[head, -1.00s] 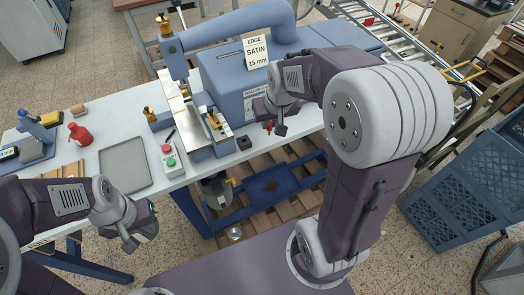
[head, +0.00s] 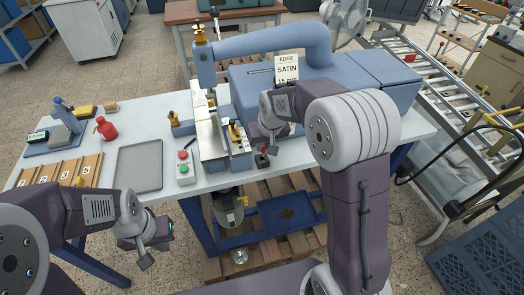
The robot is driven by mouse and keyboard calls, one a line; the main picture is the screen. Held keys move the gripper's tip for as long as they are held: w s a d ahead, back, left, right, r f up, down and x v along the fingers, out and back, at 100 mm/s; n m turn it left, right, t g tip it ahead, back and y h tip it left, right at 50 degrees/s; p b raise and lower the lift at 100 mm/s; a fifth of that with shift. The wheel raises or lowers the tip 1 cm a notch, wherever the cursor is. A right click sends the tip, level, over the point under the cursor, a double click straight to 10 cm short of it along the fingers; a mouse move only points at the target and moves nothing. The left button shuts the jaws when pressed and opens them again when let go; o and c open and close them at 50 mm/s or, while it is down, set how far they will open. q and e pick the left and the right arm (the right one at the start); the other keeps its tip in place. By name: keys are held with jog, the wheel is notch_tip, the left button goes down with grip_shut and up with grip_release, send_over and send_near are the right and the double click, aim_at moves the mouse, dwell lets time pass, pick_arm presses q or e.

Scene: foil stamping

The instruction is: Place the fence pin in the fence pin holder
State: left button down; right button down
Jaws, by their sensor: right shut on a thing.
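The fence pin (head: 264,150), a small red piece, is at the tip of my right gripper (head: 268,145), which is shut on it. The small dark square block that looks like the fence pin holder (head: 262,161) sits on the table near its front edge. The pin is directly above or at the block's top; I cannot tell whether its end is inside. My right gripper hides part of the pin. My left gripper (head: 157,243) is empty, with its fingers apart, in front of the table's front edge.
The blue stamping press (head: 240,95) with its SATIN sign stands behind the pin. Left of the block are a button box (head: 184,168), a grey tray (head: 140,167), a red bottle (head: 107,129) and a numbered wooden rack (head: 60,172). The table's front edge is close to the block.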

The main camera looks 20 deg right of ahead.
aim_at(263, 151)
jog(key=shift+w+a+f, duration=0.1)
jog(key=shift+w+f, duration=0.35)
jog(key=shift+w, duration=0.35)
jog(key=shift+s, duration=0.1)
notch_tip(263, 151, down, 4)
jog(key=shift+r, duration=0.1)
jog(key=shift+f, duration=0.2)
jog(key=c, duration=1.3)
grip_release()
